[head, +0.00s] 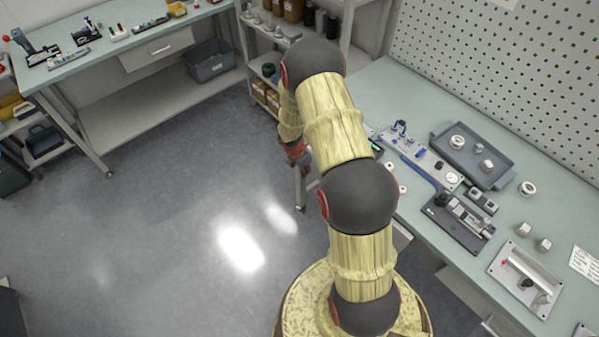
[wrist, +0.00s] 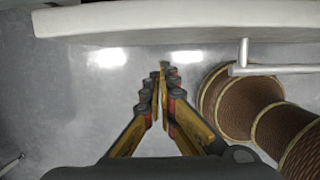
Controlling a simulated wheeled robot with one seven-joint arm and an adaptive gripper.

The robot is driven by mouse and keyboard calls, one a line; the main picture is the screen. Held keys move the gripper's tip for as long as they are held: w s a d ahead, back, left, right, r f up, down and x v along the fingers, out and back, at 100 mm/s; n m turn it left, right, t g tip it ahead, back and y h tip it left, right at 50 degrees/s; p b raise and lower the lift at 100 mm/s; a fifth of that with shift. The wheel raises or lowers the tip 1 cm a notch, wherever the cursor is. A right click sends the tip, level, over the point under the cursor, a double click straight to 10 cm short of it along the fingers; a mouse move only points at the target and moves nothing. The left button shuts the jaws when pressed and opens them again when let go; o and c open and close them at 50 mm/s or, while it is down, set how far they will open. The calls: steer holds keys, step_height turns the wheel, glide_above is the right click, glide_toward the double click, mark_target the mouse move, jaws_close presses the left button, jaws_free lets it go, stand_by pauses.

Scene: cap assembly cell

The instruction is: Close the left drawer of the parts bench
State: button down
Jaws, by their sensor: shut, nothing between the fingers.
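My gripper (wrist: 162,74) is shut and empty in the wrist view, with its fingertips together below a pale panel (wrist: 150,20). A metal bar handle (wrist: 272,69) stands out from the panel to the right of the fingertips. The panel looks like a drawer front, but I cannot tell how far it is pulled out. The fingertips appear apart from panel and handle. In the head view my arm hides much of the near edge of the right-hand bench (head: 375,95). A pale drawer front (head: 402,236) shows partly beside my elbow.
The right-hand bench carries a grey tray (head: 448,146), small fixtures and loose caps before a pegboard (head: 500,70). Another bench (head: 110,47) with a drawer (head: 157,49) stands at the back left. A shelf rack stands between the benches. The floor (head: 150,230) at left is clear.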

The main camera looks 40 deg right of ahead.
steer(key=shift+d, duration=1.05)
steer(key=shift+w+d+p, duration=0.1)
steer(key=shift+d+p, duration=0.7)
steer(key=shift+d, duration=0.4)
